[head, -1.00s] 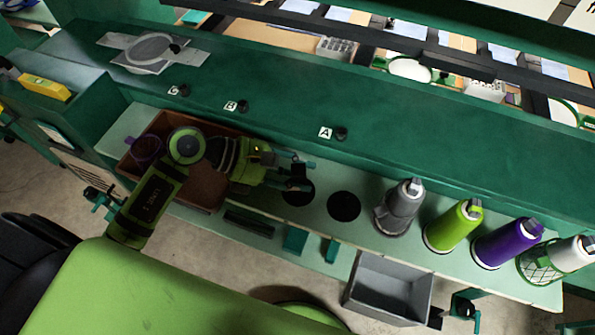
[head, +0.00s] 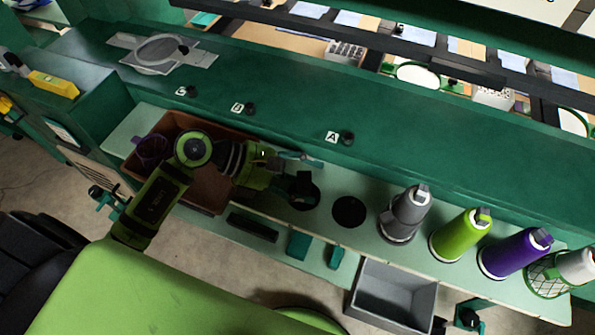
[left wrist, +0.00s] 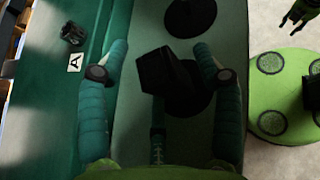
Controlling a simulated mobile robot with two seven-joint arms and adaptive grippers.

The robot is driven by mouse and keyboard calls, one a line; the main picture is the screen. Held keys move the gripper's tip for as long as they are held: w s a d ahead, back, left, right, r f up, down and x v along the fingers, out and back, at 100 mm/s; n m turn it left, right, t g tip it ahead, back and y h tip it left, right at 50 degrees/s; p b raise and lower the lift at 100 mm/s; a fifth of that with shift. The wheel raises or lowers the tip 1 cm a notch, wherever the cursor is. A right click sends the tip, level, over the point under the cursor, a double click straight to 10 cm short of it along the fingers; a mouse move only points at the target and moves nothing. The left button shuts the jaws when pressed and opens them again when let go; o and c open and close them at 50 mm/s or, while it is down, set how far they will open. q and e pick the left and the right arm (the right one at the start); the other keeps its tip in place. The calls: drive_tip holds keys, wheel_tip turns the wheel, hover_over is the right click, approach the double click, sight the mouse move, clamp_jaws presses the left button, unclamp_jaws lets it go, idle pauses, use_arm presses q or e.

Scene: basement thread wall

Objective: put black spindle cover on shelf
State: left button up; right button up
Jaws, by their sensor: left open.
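My left gripper (head: 306,176) reaches over the green shelf (head: 273,207) from the left. In the left wrist view its two teal fingers (left wrist: 155,62) are spread apart. A black block-like piece, which looks like the black spindle cover (left wrist: 166,76), stands between the fingers above a black round base. In the head view it shows as a dark shape (head: 304,194) at the fingertips, partly hidden by the gripper. I cannot tell whether the fingers touch it. To its right lies a flat black disc (head: 349,211), seen also in the left wrist view (left wrist: 190,12).
A brown bin (head: 205,190) with a purple item (head: 151,147) is under my left arm. Grey (head: 405,213), green (head: 461,235), purple (head: 514,254) and white (head: 575,266) spools stand to the right. A grey open bin (head: 393,297) hangs at the shelf front. The upper ledge (head: 420,157) is mostly clear.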

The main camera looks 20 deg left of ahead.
use_arm(q)
drive_tip(key=v, duration=1.2)
